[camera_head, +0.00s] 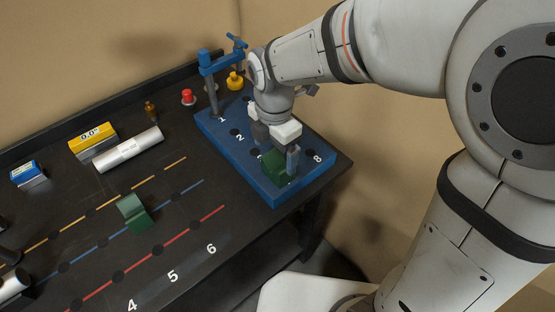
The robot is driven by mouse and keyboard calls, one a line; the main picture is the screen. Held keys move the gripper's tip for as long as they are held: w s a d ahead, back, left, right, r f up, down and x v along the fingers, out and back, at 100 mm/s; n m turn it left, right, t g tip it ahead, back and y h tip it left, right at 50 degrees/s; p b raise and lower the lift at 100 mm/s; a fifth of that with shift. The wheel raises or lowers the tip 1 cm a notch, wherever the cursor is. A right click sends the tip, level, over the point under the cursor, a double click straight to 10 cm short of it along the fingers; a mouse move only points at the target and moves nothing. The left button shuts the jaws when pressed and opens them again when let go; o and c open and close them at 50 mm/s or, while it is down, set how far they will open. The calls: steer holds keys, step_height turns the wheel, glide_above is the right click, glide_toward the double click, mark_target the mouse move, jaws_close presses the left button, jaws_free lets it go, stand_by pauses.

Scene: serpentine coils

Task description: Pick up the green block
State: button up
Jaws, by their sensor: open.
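A dark green block (275,168) sits on the blue numbered board (226,160) at the table's right end, near the number 8. My gripper (278,157) is open, pointing down over this block, with its fingers at the block's sides. Part of the block is hidden by the gripper, and I cannot tell whether the fingers touch it. A second green block (134,212), lighter and with a notched or angled top, stands on the black table between the blue and red lines, well to the left of my gripper.
A blue clamp-like stand (212,82) rises from the board's far left corner. The near middle is clear.

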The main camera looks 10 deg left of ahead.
mark_target(278, 166)
steer(key=f, duration=0.6)
steer(key=shift+w+d+f+p, duration=0.3)
steer(key=shift+d+f, duration=0.05)
steer(key=shift+f, duration=0.05)
steer(key=shift+c, duration=0.6)
steer(key=shift+r, duration=0.1)
steer(key=c, duration=1.4)
